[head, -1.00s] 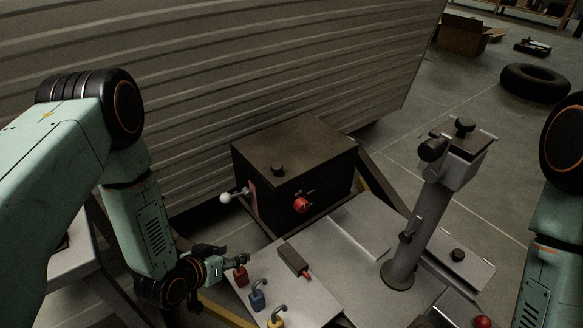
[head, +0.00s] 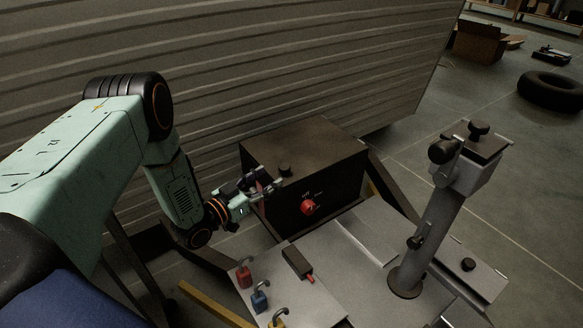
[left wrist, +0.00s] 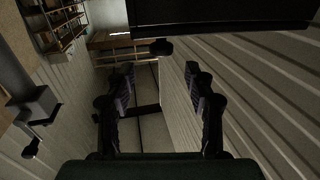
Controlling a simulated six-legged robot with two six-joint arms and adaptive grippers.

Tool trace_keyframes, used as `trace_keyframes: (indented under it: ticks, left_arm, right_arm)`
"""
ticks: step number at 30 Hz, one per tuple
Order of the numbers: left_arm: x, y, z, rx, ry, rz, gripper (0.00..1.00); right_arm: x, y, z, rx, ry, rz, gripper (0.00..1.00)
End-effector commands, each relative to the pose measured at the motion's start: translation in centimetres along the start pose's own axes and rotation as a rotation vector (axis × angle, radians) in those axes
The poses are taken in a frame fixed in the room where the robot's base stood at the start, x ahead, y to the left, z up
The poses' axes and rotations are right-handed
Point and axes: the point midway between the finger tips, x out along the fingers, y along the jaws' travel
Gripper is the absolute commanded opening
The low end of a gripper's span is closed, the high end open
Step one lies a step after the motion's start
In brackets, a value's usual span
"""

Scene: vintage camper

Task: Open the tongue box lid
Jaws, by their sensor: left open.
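The tongue box (head: 340,190) is a dark box near the trailer wall in the head view. Its brown lid (head: 315,145) lies flat and closed, with a black knob (head: 285,170) near its left front edge. My left gripper (head: 266,186) is open and empty at the box's left side, just left of the knob. In the left wrist view, the fingers stand apart around an empty gap (left wrist: 160,78). A dark slab (left wrist: 220,14), apparently the lid, shows at the top with a dark knob (left wrist: 162,46) just beyond the fingertips. My right gripper is not in view.
A red dial (head: 308,207) is on the box front. Red (head: 244,276), blue (head: 260,299) and yellow padlocks and a black tool (head: 298,263) lie on the grey plate (head: 340,285). A jack post (head: 430,235) stands at right. The ribbed wall (head: 210,70) rises behind.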

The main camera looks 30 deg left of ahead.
Motion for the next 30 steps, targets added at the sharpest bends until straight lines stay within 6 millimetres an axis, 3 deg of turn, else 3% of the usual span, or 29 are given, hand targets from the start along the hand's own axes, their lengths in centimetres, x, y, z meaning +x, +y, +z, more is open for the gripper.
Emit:
trace_keyframes:
  ticks: [15, 26, 30]
  left_arm:
    - [6.7, -0.1, 0.1, 0.0, 0.0, -0.002, 0.54]
    - [7.3, 0.1, 0.0, -0.001, -0.002, 0.0, 0.53]
    - [7.3, 0.1, 0.0, -0.001, -0.002, 0.0, 0.41]
  right_arm:
    - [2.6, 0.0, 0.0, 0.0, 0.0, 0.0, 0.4]
    - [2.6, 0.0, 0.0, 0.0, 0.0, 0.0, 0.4]
    - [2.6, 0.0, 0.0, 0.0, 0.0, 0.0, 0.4]
